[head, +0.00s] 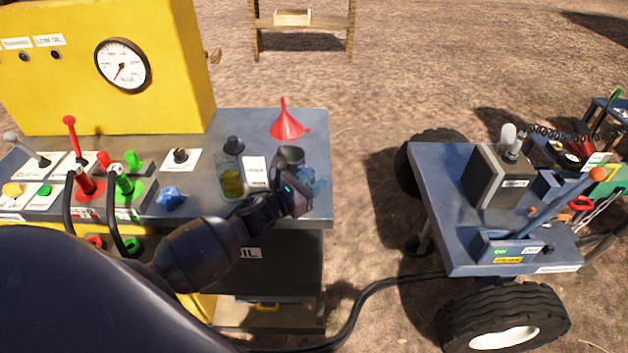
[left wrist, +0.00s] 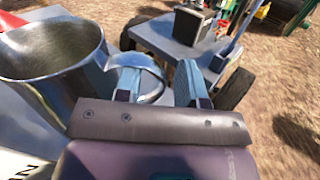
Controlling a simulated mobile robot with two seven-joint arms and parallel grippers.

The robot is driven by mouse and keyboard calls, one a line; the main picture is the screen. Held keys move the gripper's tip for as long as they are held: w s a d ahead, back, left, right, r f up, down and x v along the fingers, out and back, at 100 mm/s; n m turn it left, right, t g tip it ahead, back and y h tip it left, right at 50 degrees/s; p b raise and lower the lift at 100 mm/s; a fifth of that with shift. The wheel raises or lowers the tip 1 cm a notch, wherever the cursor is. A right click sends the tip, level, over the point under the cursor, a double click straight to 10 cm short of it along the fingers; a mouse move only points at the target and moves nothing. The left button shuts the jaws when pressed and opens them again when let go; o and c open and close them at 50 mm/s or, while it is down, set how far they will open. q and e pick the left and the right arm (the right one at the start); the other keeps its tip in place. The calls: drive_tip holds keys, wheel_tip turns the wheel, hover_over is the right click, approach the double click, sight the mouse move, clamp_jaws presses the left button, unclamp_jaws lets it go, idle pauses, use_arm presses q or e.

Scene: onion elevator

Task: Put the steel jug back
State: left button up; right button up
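My left gripper (head: 312,183) is at the handle side of the jug. Its blue-padded fingers (left wrist: 160,84) are apart, with the handle's curve at the left finger and in the gap. I cannot tell whether they touch it. My right gripper is not in view.
A red funnel (head: 286,122) and an oil bottle (head: 232,175) stand near the jug on the bench (head: 240,122). A wheeled cart (head: 440,185) stands right across open ground.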

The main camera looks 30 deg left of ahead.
use_arm(q)
drive_tip(key=v, duration=1.1)
drive_tip(key=s+d+f+m+g+y, duration=0.2)
drive_tip(key=s+f+m, duration=0.5)
drive_tip(key=m, duration=0.9)
drive_tip(key=s+d+f+m+g+y, duration=0.3)
drive_tip(key=s+f+m, duration=0.5)
drive_tip(key=m, duration=0.8)
drive_tip(key=shift+d+f+m+g, duration=0.4)
drive_tip(key=shift+d+f+g, duration=0.2)
drive_tip(key=shift+d, duration=0.25)
drive_tip(key=shift+s, duration=0.1)
